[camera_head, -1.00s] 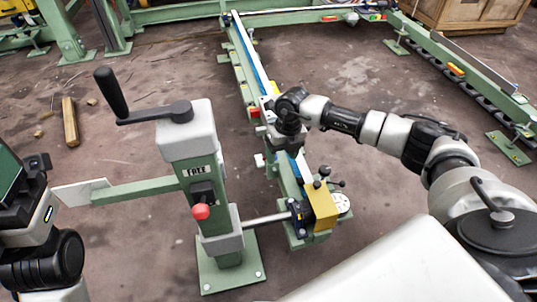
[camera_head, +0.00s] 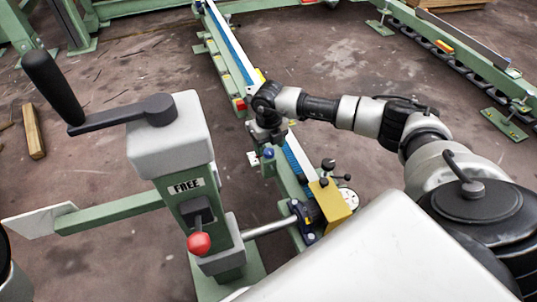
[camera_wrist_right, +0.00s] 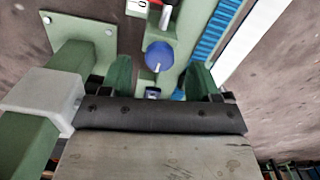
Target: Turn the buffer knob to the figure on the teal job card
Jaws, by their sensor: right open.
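A round blue knob with a white pointer line (camera_wrist_right: 159,55) sits on the pale green rail in the right wrist view. It also shows as a small blue spot (camera_head: 269,153) in the head view. I take it for the buffer knob; its scale cannot be read. My right gripper (camera_wrist_right: 160,76) is open, with its two green fingers apart and the knob between and just beyond them in the picture. In the head view my right gripper (camera_head: 268,136) hangs over the rail beside the knob. I see no teal job card. My left gripper is out of view.
A green post with a grey head (camera_head: 172,135), black crank (camera_head: 120,115), red-tipped lever (camera_head: 199,243) and "FREE" label (camera_head: 186,186) stands left of the rail. A yellow block (camera_head: 331,200) sits at the rail's near end.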

